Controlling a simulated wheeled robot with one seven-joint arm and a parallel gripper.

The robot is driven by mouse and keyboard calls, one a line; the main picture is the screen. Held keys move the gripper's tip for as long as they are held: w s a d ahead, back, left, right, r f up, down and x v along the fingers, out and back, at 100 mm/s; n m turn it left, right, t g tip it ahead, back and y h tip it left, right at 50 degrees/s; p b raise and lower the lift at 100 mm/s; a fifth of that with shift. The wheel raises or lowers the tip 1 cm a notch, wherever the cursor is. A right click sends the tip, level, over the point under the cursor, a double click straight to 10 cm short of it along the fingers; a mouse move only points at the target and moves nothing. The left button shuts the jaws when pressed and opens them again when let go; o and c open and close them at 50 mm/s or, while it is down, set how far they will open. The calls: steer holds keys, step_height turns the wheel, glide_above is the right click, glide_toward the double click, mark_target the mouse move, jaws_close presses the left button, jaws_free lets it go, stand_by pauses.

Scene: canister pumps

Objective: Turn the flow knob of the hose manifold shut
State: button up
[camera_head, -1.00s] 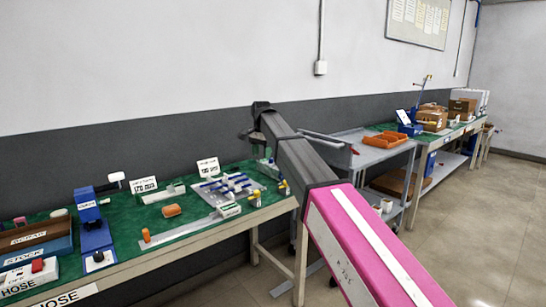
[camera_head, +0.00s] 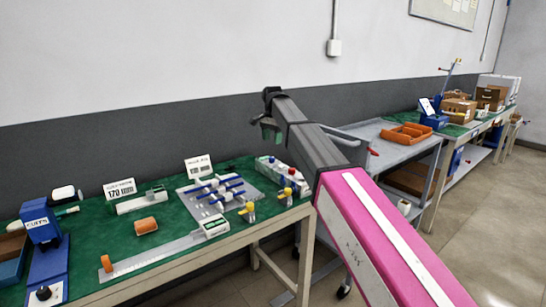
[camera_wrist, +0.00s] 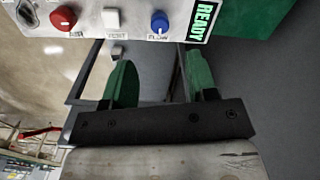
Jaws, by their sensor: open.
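The hose manifold (camera_wrist: 135,38) is a pale panel at the top of the wrist view; a pale box with red on top (camera_head: 284,175), likely the same, is at the bench's right end in the head view. The blue flow knob (camera_wrist: 160,21) is labelled FLOW, with a white pointer mark. My gripper (camera_wrist: 162,82) is open and empty, its two green fingers apart. The knob lies beyond the fingertips, between their lines, apparently untouched. In the head view my gripper (camera_head: 268,127) is above the manifold's left end.
Next to the flow knob are a white VENT button (camera_wrist: 111,18) and a red knob (camera_wrist: 63,18). A green READY display (camera_wrist: 204,20) is at right. Yellow-topped fittings (camera_head: 285,194) stand before the manifold. A grey cart (camera_head: 385,135) stands to the right.

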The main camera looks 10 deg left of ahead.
mark_target(272, 158)
step_height(272, 158, down, 9)
steer(key=shift+f, duration=0.1)
stand_by(0.3)
steer(key=c, duration=0.9)
